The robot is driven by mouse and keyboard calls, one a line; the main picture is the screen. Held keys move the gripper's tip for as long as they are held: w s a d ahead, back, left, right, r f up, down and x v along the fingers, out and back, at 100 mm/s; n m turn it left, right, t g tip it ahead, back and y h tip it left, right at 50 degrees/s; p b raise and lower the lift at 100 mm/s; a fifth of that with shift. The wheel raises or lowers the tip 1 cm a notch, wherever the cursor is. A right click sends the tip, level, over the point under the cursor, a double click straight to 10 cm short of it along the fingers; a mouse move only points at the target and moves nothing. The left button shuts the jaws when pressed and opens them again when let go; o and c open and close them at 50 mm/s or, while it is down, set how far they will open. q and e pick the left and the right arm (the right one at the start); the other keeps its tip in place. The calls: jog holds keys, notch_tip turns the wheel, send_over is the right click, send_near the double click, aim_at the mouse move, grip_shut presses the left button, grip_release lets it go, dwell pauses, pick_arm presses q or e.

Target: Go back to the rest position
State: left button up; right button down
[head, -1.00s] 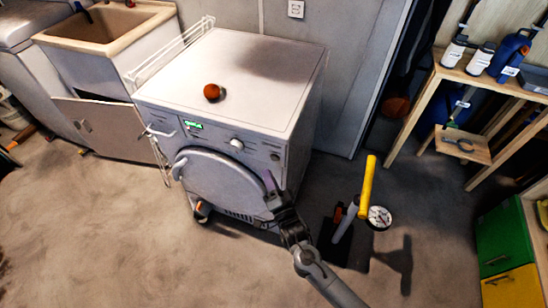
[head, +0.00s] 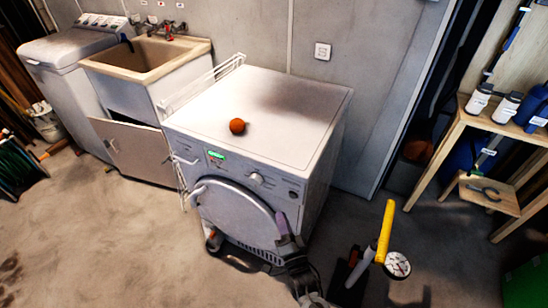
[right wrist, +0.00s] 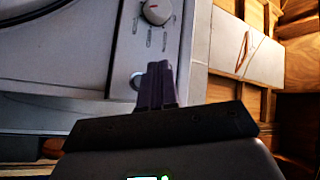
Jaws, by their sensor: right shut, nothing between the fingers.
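My right gripper (head: 287,226) is in front of the lower right part of the washing machine's front in the head view. It is shut with nothing in it, and its fingers (right wrist: 158,84) show pressed together in the right wrist view. The washing machine (head: 315,135) is white, with its round door (head: 232,212) closed and a green display lit. An orange ball (head: 237,126) lies on its top. I cannot tell whether the fingers touch the machine.
A yellow-handled pump with a gauge (head: 397,264) stands on the floor right of my right arm. A wooden shelf (head: 452,150) with bottles is at the right. A sink (head: 150,58) stands left of the machine. The floor (head: 110,235) at front left is clear.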

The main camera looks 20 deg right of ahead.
jog(key=s+d+r+n+g+p, duration=0.2)
jog(key=s+r+n+g+p, duration=0.15)
jog(key=s+g, duration=0.45)
jog(key=s+d+r+n+g+p, duration=0.1)
jog(key=s+r+n+g+p, duration=0.25)
jog(key=s, duration=0.85)
jog(key=s+d+r+n+g+p, duration=0.1)
jog(key=s+d+n+g+p, duration=0.1)
jog(key=s+n+g+p, duration=0.6)
jog(key=s+r+m+t+p, duration=0.1)
jog(key=s+r+t+p, duration=0.1)
jog(key=r+p, duration=3.2)
notch_tip(320, 180, up, 4)
jog(key=shift+s+f+y+p, duration=0.1)
jog(key=shift+s+y+p, duration=0.2)
jog(key=shift+s, duration=0.2)
jog(key=shift+a+t, duration=0.1)
jog(key=shift+t, duration=0.15)
